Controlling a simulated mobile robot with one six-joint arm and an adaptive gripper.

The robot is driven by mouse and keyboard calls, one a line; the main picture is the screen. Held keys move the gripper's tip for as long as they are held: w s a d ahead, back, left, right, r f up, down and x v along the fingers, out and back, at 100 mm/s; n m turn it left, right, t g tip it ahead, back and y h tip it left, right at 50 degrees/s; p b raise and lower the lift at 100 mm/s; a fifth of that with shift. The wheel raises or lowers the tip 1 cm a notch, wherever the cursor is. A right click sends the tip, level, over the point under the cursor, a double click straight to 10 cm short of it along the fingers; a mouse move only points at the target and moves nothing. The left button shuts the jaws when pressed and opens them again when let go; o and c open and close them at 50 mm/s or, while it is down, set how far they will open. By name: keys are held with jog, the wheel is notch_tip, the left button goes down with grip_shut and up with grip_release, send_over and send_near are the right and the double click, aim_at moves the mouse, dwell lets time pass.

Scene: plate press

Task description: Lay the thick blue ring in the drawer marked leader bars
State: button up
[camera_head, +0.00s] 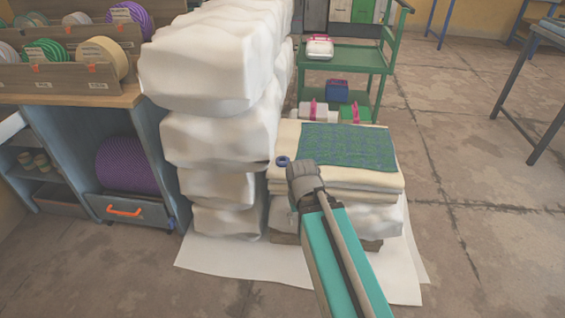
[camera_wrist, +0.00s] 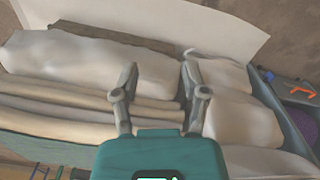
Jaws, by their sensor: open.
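A small blue ring (camera_head: 283,161) lies on the left edge of the cream folded cloth stack (camera_head: 335,185), beside the end of my arm in the head view. I cannot make it out surely in the wrist view. My gripper (camera_wrist: 160,62) is open with its two fingers apart and nothing seen between them. Its fingers are hidden in the head view. A drawer (camera_head: 150,210) with an orange handle sits low in the blue-grey cabinet at the left and looks shut. Its handle also shows in the wrist view (camera_wrist: 290,88). I cannot read any mark on it.
Tall white wrapped bales (camera_head: 215,130) stand between the cloth stack and the cabinet (camera_head: 165,165). A blue-green patterned cloth (camera_head: 347,147) lies on the stack. A green trolley (camera_head: 345,58) stands behind.

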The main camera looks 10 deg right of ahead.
jog(key=o, duration=0.4)
jog(key=shift+w+r, duration=0.1)
jog(key=shift+w, duration=0.1)
jog(key=shift+o, duration=1)
jog(key=shift+w+r, duration=0.15)
jog(key=shift+w, duration=0.15)
jog(key=w+r+n+p, duration=0.4)
jog(key=w+n, duration=0.1)
jog(key=w, duration=0.4)
jog(key=w+d+r+n+p, duration=0.1)
jog(key=w+r+n+p, duration=0.3)
jog(key=w, duration=0.6)
jog(key=w+r+n+p, duration=0.4)
jog(key=w+n+p, duration=0.1)
jog(key=w+n, duration=0.3)
jog(key=shift+w+d+r, duration=0.15)
jog(key=shift+w+d, duration=0.05)
jog(key=shift+w, duration=0.55)
notch_tip(320, 180, down, 9)
jog(key=b, duration=0.8)
jog(key=shift+r+b, duration=0.2)
jog(key=shift+b, duration=0.2)
